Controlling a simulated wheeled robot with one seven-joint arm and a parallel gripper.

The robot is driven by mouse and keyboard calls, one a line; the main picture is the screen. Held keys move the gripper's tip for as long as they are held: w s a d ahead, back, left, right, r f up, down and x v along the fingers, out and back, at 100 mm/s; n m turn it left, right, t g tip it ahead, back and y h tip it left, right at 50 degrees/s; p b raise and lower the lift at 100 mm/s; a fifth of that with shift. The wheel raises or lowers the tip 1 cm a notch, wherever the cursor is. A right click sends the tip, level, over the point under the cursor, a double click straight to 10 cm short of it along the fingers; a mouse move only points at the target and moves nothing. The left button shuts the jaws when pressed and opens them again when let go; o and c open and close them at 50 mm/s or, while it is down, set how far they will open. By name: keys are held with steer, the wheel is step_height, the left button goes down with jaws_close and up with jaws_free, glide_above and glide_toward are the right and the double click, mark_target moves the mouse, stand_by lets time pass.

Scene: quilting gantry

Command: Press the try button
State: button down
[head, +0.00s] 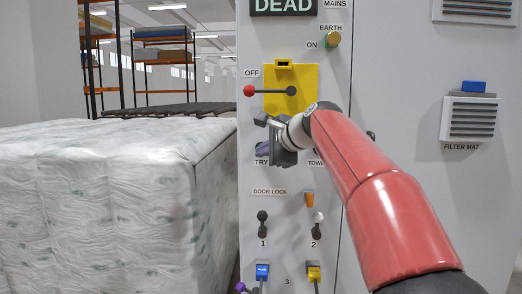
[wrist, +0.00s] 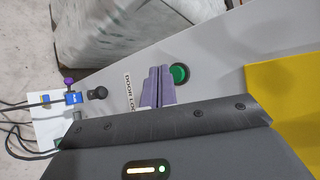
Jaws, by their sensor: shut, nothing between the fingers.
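A round green button (wrist: 180,74) in a dark ring sits on the grey cabinet face (head: 291,225) in the wrist view. No label on it is readable there. In the head view the TRY label (head: 261,162) shows just below my gripper (head: 262,148), and the button is hidden by my gripper and wrist. My gripper also shows in the wrist view (wrist: 158,88), with its purple fingers shut and empty. The fingertips appear just left of the green button there. I cannot tell whether they touch the panel.
A yellow plate (head: 303,77) with a red-knobbed lever (head: 250,91) at OFF is above my gripper. Door lock switches (head: 262,217) and blue (head: 262,272) and yellow plugs (head: 314,274) are below. A wrapped mattress stack (head: 100,200) stands close on the left.

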steer(key=shift+w, duration=0.1)
steer(key=shift+w, duration=0.3)
steer(key=shift+w, duration=0.5)
stand_by(0.8)
steer(key=shift+s, duration=0.2)
steer(key=shift+s+b, duration=0.4)
steer(key=shift+s, duration=0.3)
steer(key=shift+s+a+b, duration=0.1)
steer(key=shift+s+b, duration=1.05)
steer(key=shift+s, duration=1.4)
